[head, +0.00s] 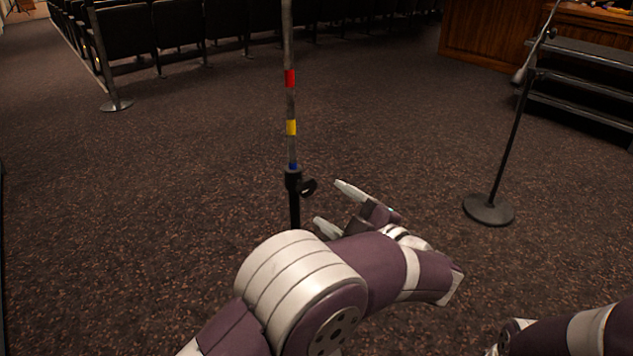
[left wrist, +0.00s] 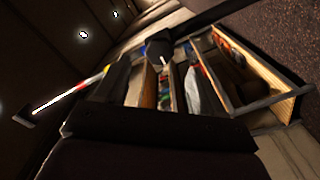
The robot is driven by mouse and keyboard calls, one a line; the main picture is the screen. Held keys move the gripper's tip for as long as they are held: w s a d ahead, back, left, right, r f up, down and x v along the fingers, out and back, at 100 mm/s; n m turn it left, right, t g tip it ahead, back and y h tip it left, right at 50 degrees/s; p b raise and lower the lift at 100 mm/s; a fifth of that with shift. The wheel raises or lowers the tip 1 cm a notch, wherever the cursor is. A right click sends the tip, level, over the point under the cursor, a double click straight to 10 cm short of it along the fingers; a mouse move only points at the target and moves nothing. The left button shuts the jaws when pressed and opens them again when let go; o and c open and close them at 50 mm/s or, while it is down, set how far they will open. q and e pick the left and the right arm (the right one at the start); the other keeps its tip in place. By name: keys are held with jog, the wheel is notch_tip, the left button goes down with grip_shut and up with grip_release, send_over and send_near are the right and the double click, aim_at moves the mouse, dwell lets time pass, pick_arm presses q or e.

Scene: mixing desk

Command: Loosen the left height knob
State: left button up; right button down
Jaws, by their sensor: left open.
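An upright stand pole (head: 290,105) with red, yellow and blue bands rises left of centre in the head view. A black collar (head: 293,178) sits just below the blue band, with a small black knob (head: 308,187) sticking out to its right. My left gripper (head: 334,206) is open, its pale fingertips pointing left toward the collar, just right of and slightly below the knob. No contact with the knob shows. My arm hides the stand's lower part. My right gripper is out of view.
A microphone stand with a round base (head: 489,210) stands at the right. Dark steps (head: 580,80) are at the far right, and rows of seats (head: 180,25) line the back.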

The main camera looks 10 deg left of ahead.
pick_arm(q)
jog(key=p+v, duration=0.1)
jog(key=v, duration=0.4)
jog(key=shift+f, duration=0.1)
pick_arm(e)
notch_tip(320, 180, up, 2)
